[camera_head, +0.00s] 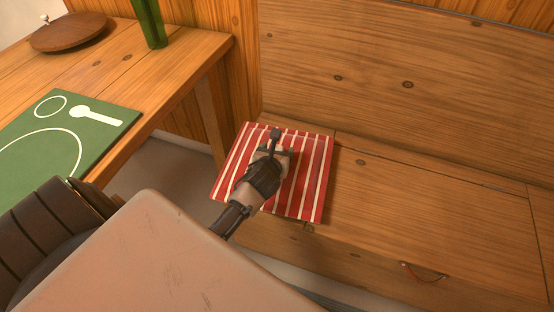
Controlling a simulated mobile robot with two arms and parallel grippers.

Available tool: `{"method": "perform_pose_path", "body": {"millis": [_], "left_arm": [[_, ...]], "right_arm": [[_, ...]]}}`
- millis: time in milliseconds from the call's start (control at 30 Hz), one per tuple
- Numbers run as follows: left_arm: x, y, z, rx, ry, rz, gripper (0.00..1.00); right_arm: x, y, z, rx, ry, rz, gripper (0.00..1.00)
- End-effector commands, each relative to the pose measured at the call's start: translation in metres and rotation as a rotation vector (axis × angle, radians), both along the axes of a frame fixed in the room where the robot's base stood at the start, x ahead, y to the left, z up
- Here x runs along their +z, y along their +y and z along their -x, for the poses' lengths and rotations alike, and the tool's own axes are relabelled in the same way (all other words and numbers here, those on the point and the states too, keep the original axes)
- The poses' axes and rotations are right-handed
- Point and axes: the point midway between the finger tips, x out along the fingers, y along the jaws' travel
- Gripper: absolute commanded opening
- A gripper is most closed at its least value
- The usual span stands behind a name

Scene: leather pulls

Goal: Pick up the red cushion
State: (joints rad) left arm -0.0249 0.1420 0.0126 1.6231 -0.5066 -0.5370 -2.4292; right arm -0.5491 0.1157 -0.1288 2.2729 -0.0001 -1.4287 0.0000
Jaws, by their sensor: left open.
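The red cushion (311,178) has white stripes and lies on the left end of the wooden bench seat (420,215). Its front left corner reaches past the seat's edge. My left gripper (277,143) is over the middle of the cushion and hides part of it. The gripper is open. I cannot tell whether its fingers touch the cushion. My right gripper is not in view.
A wooden table (184,62) stands at the left, with a green placemat (113,116), a green bottle (149,22) and a round wooden lid (68,33). The bench back (400,60) rises behind. The seat right of the cushion is clear. A leather pull (424,273) hangs on the bench front.

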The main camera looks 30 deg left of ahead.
Motion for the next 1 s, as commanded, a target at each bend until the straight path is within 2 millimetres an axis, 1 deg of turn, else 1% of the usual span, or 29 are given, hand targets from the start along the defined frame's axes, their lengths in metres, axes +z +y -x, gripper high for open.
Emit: {"method": "perform_pose_path", "body": {"millis": [267,367,733,767,1000], "left_arm": [[-0.0006,0.0007,-0.0018,0.0,0.0,0.0,0.72],[-0.0005,0.0007,-0.0017,0.0,0.0,0.0,0.59],[-0.0006,0.0007,-0.0016,0.0,0.0,0.0,0.02],[-0.0006,0.0007,-0.0016,0.0,0.0,0.0,0.0],[0.0006,0.0007,-0.002,-0.001,-0.003,-0.001,0.0]], "right_arm": [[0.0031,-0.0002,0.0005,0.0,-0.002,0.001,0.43],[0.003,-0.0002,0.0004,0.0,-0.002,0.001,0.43],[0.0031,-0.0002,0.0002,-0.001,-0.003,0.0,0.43],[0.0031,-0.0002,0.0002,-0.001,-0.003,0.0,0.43],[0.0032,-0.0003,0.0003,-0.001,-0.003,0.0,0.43]]}}
